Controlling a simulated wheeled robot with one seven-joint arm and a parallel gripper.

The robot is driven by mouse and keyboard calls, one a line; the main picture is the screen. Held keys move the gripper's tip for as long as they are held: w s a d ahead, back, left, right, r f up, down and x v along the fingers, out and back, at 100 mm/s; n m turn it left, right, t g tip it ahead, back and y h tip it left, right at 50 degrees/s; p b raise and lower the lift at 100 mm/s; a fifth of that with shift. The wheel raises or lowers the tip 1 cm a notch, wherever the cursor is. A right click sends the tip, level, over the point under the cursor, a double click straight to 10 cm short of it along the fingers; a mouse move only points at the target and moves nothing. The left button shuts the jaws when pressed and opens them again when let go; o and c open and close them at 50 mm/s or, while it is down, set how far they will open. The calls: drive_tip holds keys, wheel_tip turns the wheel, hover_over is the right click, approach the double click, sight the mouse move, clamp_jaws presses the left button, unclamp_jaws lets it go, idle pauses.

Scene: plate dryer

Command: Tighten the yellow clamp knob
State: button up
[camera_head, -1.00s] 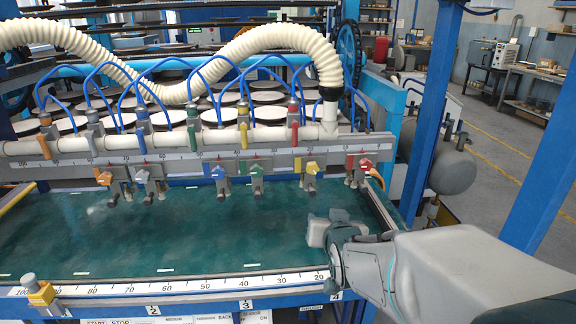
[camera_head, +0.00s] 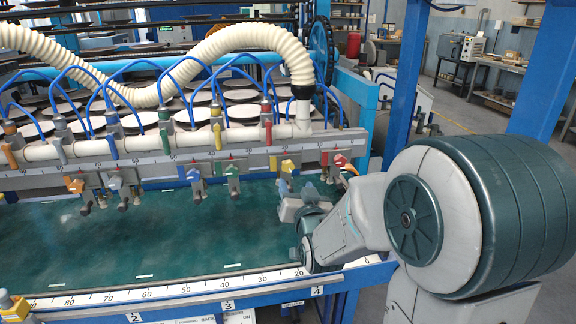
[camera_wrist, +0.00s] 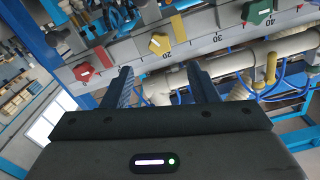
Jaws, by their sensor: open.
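The yellow clamp knob (camera_head: 288,166) sits on the grey scale rail above the green bed, left of a red knob (camera_head: 340,160). In the wrist view the yellow knob (camera_wrist: 159,44) shows near the 20 mark, tilted, with a small white line on its face. My gripper (camera_wrist: 160,67) is open and empty. Its two fingers point at the rail, and the yellow knob appears between and beyond their tips, apart from them. In the head view my gripper (camera_head: 309,192) is just below and right of the yellow knob; its fingers are hard to make out.
A green knob (camera_wrist: 257,11) and the red knob (camera_wrist: 84,72) flank the yellow one on the rail. White pipe (camera_head: 180,143) and blue hoses run above. The green bed (camera_head: 150,235) below is clear. A blue post stands at the right.

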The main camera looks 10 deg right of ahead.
sight(288, 168)
drive_tip(key=w+p, duration=0.1)
drive_tip(key=w, duration=0.8)
drive_tip(key=shift+w+f, duration=0.1)
drive_tip(key=shift+w, duration=0.15)
drive_tip(key=c, duration=1)
